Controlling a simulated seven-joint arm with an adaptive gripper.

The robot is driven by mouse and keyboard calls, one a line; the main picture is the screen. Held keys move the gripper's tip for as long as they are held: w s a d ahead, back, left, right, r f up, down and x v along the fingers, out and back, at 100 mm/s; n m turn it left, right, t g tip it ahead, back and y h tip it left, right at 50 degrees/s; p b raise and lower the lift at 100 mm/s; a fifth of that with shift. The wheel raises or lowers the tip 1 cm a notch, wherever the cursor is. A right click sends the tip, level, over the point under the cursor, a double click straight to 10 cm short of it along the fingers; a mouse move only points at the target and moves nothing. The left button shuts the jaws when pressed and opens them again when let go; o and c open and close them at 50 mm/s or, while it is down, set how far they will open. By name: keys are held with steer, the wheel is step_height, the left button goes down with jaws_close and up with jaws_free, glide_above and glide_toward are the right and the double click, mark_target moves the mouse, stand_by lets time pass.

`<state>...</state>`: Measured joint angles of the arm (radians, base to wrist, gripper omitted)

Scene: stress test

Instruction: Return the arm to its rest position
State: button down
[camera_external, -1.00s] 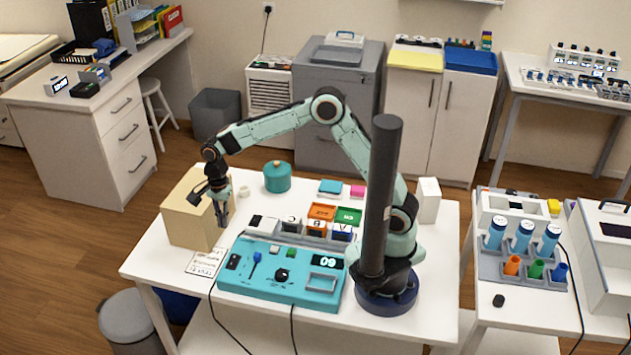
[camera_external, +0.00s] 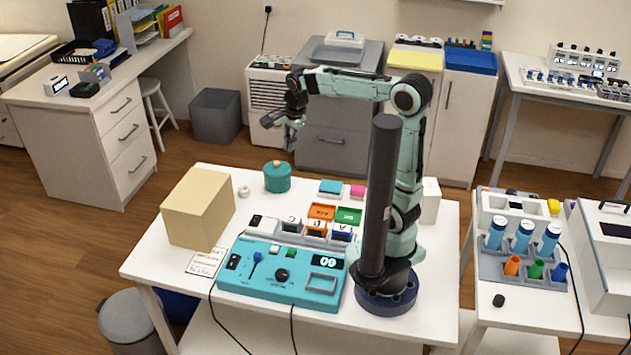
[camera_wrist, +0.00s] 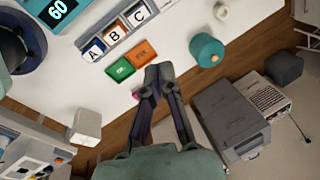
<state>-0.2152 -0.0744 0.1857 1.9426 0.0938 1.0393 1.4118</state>
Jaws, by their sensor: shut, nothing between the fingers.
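My gripper (camera_external: 290,121) is raised high above the back of the white table (camera_external: 265,205), clear of everything on it. In the wrist view its two fingers (camera_wrist: 160,75) meet at the tips, shut and empty. My upper arm stands nearly upright and the forearm reaches level to the left. My base is at the table's front right, partly behind a dark upright post (camera_external: 381,200).
A tan box (camera_external: 197,207), a teal canister (camera_external: 277,178), a teal control panel (camera_external: 280,272) and lettered blocks (camera_external: 315,227) with coloured trays are on the table. A white box (camera_external: 430,200) stands behind my arm. Grey cabinets are beyond; the air around my gripper looks clear.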

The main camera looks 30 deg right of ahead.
steer(key=s+d+n, duration=0.3)
steer(key=s+d, duration=0.5)
steer(key=d, duration=0.1)
steer(key=s+f+n+g, duration=0.3)
steer(key=s+f+n, duration=0.4)
steer(key=s+n, duration=0.2)
steer(key=shift+s+d+n, duration=0.2)
steer(key=shift+d+n, duration=0.1)
steer(key=shift+n, duration=0.6)
stand_by(1.1)
